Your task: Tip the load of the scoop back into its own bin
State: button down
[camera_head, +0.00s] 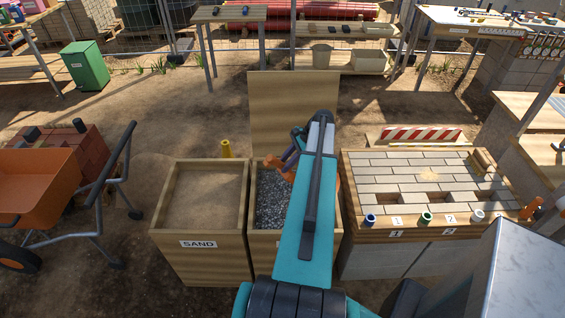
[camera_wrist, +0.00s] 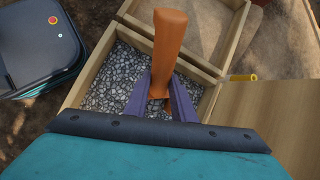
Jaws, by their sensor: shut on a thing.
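My gripper (camera_head: 290,156) is over the gravel bin (camera_head: 258,234), partly hidden behind my arm in the head view. In the wrist view its two purple fingers (camera_wrist: 164,90) are shut on the orange scoop (camera_wrist: 170,38). The scoop's handle points up in that view. In the head view a bit of orange scoop (camera_head: 273,162) shows left of the gripper. The scoop's bowl and any load in it are hidden. Grey gravel (camera_wrist: 115,80) fills the wooden bin below, and no brown sand shows among it. The gravel bin's label is mostly covered by my arm.
The sand bin (camera_head: 165,222), labelled SAND, stands directly left of the gravel bin. A tall wooden board (camera_head: 293,105) rises behind the gravel bin. A paver-topped bench (camera_head: 385,170) stands close on the right. An orange wheelbarrow (camera_head: 38,185) is at the far left.

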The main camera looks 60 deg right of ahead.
jog(key=shift+s+d+f+t+y+p, duration=0.1)
jog(key=shift+s+d+t+y+p, duration=0.2)
jog(key=shift+d+y+p, duration=0.25)
jog(key=shift+s+d+r+t+y+p, duration=0.15)
jog(key=shift+s+d+y+p, duration=0.25)
jog(key=shift+d, duration=0.4)
jog(key=shift+s+d+f+t+y+p, duration=0.15)
jog(key=shift+d+t+y+p, duration=0.15)
jog(key=shift+d+y, duration=0.3)
dwell(0.5)
notch_tip(320, 180, up, 7)
jog(key=g+h+b, duration=0.1)
jog(key=g+h, duration=0.2)
jog(key=h, duration=0.4)
jog(key=shift+n, duration=0.3)
